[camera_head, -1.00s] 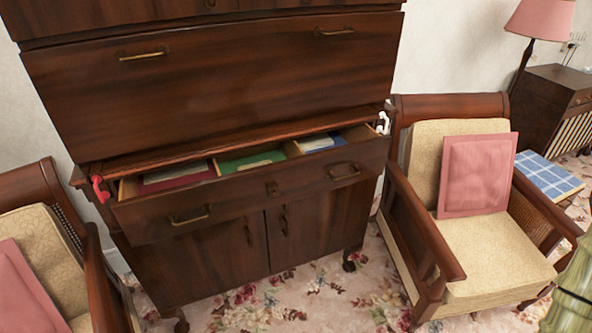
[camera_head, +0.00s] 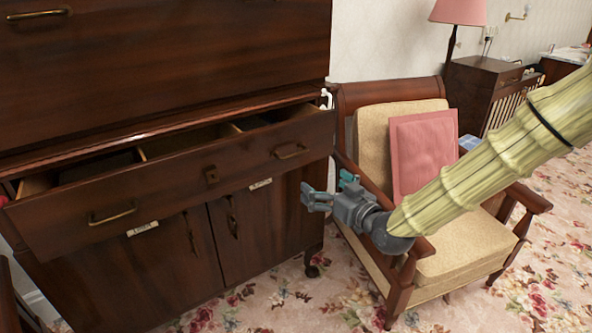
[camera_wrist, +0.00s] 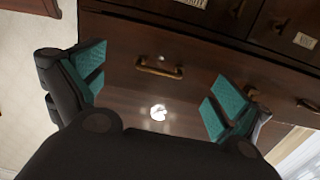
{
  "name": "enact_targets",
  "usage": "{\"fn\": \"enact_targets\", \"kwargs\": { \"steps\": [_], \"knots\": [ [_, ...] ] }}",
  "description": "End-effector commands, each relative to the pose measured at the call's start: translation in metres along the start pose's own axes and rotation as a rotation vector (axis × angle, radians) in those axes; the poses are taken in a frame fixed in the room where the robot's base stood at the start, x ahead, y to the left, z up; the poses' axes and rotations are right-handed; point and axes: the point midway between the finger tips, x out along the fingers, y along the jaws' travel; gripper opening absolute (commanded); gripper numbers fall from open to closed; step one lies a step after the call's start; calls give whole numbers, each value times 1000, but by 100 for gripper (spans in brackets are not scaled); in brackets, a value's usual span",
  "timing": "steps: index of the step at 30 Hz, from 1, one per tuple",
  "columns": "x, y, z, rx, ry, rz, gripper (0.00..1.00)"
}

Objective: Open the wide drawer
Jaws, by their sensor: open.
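The wide drawer (camera_head: 160,188) is a dark wooden drawer in the cabinet, standing partly open with dividers inside. It has a left brass handle (camera_head: 112,216), a right brass handle (camera_head: 291,151) and a keyhole plate (camera_head: 212,175) between them. My gripper (camera_head: 326,192) is open and empty, to the right of and lower than the right handle in the head view. In the wrist view, which looks upside down, the teal fingers of my gripper (camera_wrist: 158,88) are spread apart, with a brass handle (camera_wrist: 160,67) between them in the picture, apart from them. Another handle (camera_wrist: 308,105) shows at the right edge.
Cabinet doors (camera_head: 175,262) with paper labels lie below the drawer. An armchair (camera_head: 450,235) with a pink cushion (camera_head: 424,150) stands right of the cabinet, behind my arm. Floral carpet (camera_head: 262,300) shows in front.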

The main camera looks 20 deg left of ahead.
Motion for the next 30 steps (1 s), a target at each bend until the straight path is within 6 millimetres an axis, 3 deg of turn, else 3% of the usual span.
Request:
{"fn": "enact_targets", "kwargs": {
  "steps": [3, 6, 11, 24, 30],
  "knots": [
    [10, -6, -26, -39, 63, -25, 100],
    [15, -9, -35, -51, 80, -33, 100],
    [30, -10, -37, -52, 82, -34, 100],
    [98, -12, -41, -50, 79, -32, 100],
    [115, -12, -43, -50, 79, -32, 100]
  ]
}}
